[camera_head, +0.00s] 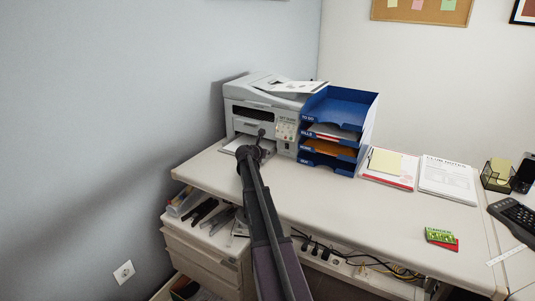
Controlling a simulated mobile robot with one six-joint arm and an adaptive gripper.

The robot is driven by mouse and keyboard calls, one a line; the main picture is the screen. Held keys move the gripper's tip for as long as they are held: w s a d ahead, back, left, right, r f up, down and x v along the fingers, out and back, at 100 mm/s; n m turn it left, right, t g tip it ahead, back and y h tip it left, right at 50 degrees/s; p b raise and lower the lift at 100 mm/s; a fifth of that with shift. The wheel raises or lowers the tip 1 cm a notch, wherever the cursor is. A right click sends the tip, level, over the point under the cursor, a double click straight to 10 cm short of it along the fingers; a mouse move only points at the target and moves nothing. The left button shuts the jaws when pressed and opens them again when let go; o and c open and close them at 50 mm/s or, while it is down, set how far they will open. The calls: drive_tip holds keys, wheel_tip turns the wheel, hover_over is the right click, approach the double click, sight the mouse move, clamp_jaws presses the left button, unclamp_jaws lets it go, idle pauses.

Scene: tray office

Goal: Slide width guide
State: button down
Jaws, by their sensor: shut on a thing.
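The grey-white printer (245,92) stands on the desk against the back wall. Its paper tray (232,147) sticks out at the lower front with white paper on it. My arm reaches up from the bottom of the view, and my gripper (261,134) is at the tray, in front of the printer's lower opening. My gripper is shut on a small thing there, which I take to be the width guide. The guide itself is hidden by the gripper and too small to make out.
Blue stacked trays (345,108) stand close to the printer's right.

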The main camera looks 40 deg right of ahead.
drive_tip(key=shift+w+a, duration=0.15)
drive_tip(key=shift+w, duration=0.4)
drive_tip(key=c, duration=0.6)
unclamp_jaws()
drive_tip(key=shift+c, duration=0.2)
drive_tip(key=shift+s, duration=0.1)
